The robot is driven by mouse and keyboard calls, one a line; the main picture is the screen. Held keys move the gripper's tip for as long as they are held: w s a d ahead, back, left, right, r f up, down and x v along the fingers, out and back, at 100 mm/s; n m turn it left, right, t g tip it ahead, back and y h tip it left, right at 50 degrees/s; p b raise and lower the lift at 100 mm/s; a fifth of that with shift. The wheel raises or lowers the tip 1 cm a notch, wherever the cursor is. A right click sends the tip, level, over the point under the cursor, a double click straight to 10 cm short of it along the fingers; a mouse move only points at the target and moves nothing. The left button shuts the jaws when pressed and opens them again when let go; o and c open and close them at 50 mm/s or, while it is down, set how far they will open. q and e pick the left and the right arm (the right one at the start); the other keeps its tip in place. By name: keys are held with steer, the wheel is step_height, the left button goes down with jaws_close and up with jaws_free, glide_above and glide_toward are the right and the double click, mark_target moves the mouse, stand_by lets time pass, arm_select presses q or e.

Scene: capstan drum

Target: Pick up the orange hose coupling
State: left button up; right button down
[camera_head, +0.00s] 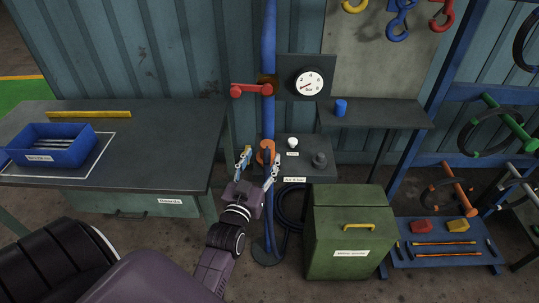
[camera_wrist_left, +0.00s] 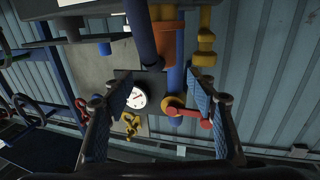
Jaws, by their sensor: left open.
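The orange hose coupling (camera_head: 266,147) shows in the head view beside the blue upright pipe, at the left edge of the small dark shelf. My left gripper (camera_head: 258,163) is open in front of it, and the fingers partly cover it. In the left wrist view an orange cylinder (camera_wrist_left: 167,42), which looks like the coupling, is at the top with a dark blue hose (camera_wrist_left: 140,30) beside it. There it lies above my open fingertips (camera_wrist_left: 160,88), with nothing held between them. My right gripper is out of view.
A red lever (camera_head: 250,91) and a gauge (camera_head: 308,83) are above. The small shelf (camera_head: 305,172) carries a white knob and a grey knob. A green bin (camera_head: 347,230) stands right of my arm. The workbench (camera_head: 170,140) is at the left, with a blue tray (camera_head: 50,152).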

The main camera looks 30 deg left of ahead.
mark_target(267, 144)
arm_select(q)
steer(key=shift+x, duration=1.05)
steer(key=b+x, duration=0.1)
steer(key=x, duration=0.1)
steer(key=b+x, duration=0.2)
steer(key=x, duration=0.1)
steer(key=shift+a+f, duration=0.2)
steer(key=shift+f, duration=0.05)
steer(key=shift+s+r, duration=0.1)
steer(key=shift+r, duration=0.1)
steer(key=shift+c, duration=0.6)
jaws_close()
